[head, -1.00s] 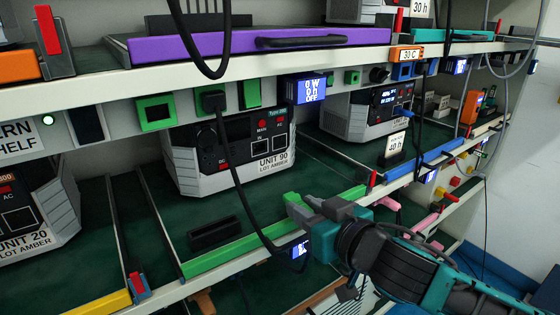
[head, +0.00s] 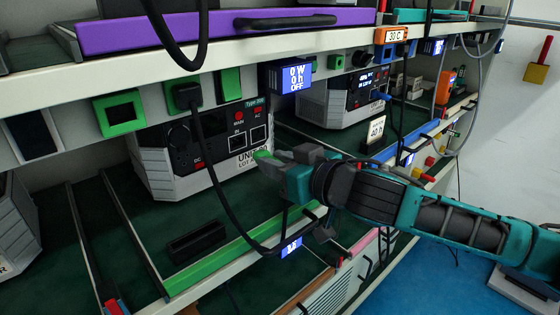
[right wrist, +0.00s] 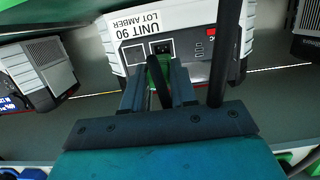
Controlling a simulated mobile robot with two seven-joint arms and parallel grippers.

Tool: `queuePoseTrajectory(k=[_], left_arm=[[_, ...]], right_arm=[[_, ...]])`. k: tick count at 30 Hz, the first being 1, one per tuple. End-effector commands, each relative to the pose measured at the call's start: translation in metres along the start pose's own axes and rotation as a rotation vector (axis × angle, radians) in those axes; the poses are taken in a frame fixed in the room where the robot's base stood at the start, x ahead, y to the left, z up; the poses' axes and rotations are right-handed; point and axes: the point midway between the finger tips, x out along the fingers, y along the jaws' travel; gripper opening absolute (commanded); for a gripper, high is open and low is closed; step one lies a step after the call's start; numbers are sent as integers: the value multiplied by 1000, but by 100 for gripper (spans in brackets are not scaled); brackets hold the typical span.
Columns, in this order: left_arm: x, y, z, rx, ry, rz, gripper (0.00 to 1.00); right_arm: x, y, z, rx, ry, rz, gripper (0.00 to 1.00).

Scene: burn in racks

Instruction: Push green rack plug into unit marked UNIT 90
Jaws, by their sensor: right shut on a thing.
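The unit marked UNIT 90 (head: 170,172) is a white and dark box on the green shelf; its dark front has inlets and red labels. It appears upside down in the right wrist view (right wrist: 212,68). My right gripper (head: 270,156) is shut on the green plug (head: 261,155), right in front of the unit's lower right front. In the right wrist view the green plug (right wrist: 157,72) lies between the fingers, close below a dark inlet (right wrist: 162,47). Whether it touches the inlet I cannot tell. My left gripper is not in view.
A black cable (head: 212,165) hangs from a green-framed rack socket (head: 182,95) in front of the unit. A green strip (head: 225,255) edges the shelf, and a black block (head: 197,242) lies behind it. A purple tray (head: 200,32) is above. Another unit (head: 345,100) stands to the right.

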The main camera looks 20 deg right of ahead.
Motion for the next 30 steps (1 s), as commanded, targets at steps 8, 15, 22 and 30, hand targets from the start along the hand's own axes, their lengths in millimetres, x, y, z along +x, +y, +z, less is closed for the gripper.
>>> queuePoseTrajectory(k=[8,15,22,30], left_arm=[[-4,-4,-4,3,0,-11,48],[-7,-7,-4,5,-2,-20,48],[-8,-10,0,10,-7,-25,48],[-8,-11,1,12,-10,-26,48]], right_arm=[[27,-1,-8,2,2,-1,0],[44,-1,-10,0,1,-1,0],[50,-1,-11,-1,1,-1,0],[50,-1,-11,-1,1,-1,23]])
